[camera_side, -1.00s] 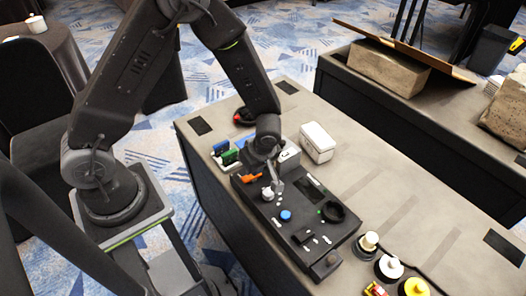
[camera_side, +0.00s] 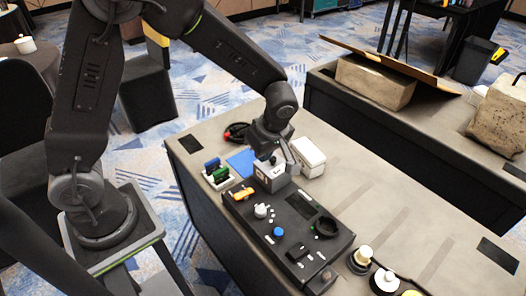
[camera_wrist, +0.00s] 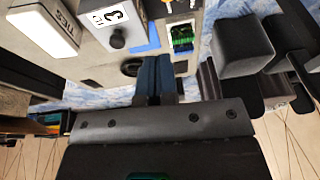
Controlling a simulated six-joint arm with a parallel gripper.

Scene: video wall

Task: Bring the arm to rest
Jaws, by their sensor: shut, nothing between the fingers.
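The side view does not clearly show the gap between the fingertips and the grey box. In the wrist view a box marked 3 (camera_wrist: 108,22) with a dark knob lies beyond the fingers.
A white box (camera_side: 308,157) stands right of my gripper. A blue sheet (camera_side: 243,161), green and blue blocks (camera_side: 215,171) and a dark red-and-black coil (camera_side: 237,131) lie left and behind. Round knobs (camera_side: 362,257) stand at the front right. The worktop's right middle is clear.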

